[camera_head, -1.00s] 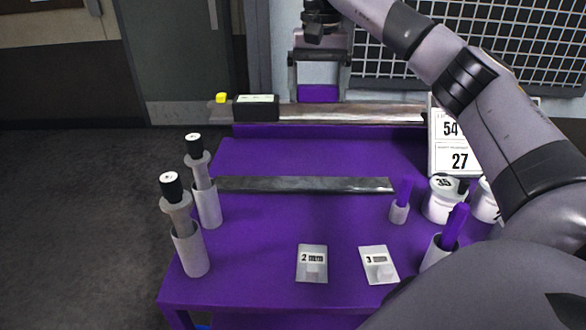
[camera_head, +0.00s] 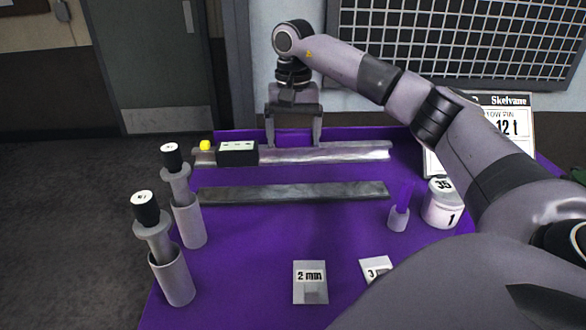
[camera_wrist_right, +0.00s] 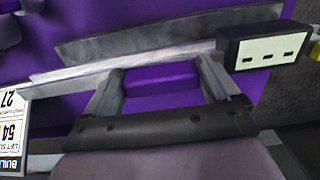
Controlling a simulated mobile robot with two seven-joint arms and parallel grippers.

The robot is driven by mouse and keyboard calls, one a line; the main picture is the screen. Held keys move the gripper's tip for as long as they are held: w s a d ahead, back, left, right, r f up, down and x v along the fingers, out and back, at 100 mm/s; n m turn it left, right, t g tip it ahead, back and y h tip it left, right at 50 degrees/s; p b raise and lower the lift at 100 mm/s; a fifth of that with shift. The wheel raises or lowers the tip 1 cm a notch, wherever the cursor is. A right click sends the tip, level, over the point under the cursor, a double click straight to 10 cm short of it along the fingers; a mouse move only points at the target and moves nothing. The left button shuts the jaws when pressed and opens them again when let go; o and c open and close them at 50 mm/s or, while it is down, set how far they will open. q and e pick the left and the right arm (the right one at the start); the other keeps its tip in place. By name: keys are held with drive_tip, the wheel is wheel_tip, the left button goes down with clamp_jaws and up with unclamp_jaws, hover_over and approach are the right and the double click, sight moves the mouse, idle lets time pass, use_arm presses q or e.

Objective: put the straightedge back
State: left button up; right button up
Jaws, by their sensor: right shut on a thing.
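The straightedge appears to be the long pale metal bar (camera_head: 345,152) near the back of the purple table. A black box with a pale face (camera_head: 237,153) and a yellow knob (camera_head: 205,145) are at its left end. It also shows in the right wrist view (camera_wrist_right: 140,62), with the black box (camera_wrist_right: 265,52) at right. My right gripper (camera_head: 295,143) points down and is shut on the bar near its middle. I cannot tell whether the bar touches the table. A darker grey bar (camera_head: 295,192) lies parallel in front of it. My left gripper is not in view.
The purple table (camera_head: 245,235) has clear room at its middle. Two black-topped plungers in grey sleeves (camera_head: 188,220) (camera_head: 173,275) stand at left. A purple-handled tool (camera_head: 398,217), a white jar (camera_head: 441,205) and a sign board (camera_head: 508,125) are at right. A "2 mm" block (camera_head: 310,290) lies in front.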

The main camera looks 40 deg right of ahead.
sight(293, 159)
wheel_tip(293, 159, down, 8)
drive_tip(key=o, duration=1.3)
wheel_tip(293, 159, up, 12)
idle(0.5)
